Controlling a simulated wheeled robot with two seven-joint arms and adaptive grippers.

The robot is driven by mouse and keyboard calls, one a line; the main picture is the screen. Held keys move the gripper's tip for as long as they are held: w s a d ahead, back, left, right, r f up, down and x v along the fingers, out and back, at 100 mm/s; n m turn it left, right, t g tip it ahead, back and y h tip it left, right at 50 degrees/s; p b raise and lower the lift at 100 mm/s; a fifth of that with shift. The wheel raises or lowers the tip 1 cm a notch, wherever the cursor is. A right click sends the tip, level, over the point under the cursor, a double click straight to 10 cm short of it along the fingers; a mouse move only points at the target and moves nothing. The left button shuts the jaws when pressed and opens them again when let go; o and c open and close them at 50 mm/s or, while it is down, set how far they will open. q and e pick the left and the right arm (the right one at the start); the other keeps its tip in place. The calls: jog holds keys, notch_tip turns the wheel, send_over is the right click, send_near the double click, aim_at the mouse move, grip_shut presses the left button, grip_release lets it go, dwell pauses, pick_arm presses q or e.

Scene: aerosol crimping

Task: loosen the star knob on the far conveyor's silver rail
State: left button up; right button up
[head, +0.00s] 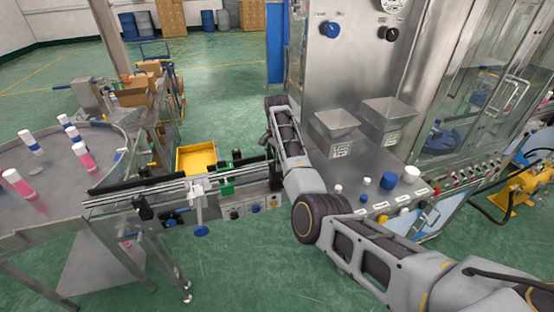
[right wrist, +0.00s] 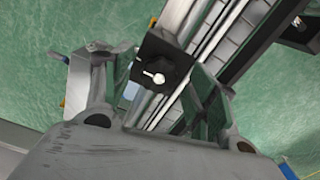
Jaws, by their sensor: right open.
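The conveyor with its silver rail (head: 185,188) runs from the round table to the filling machine in the head view. In the right wrist view the rail (right wrist: 205,45) runs diagonally. A black, angular piece with a pale pin, apparently the star knob (right wrist: 162,62), sits beside the rail, between my right gripper's fingers. My right gripper (right wrist: 158,85) is open, its two fingers apart on either side of that piece; I see no clear contact. In the head view my right gripper (head: 267,141) is small and dark at the conveyor's right end, and the knob cannot be made out there. My left gripper is out of view.
A yellow bin (head: 196,158) stands behind the conveyor. Bottles with pink and blue stand on the round table (head: 60,190) at left. The machine with two hoppers (head: 335,125) is close on the right of my right forearm. Green floor is open in front.

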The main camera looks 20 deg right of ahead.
jog(key=shift+f, duration=0.1)
jog(key=c, duration=1)
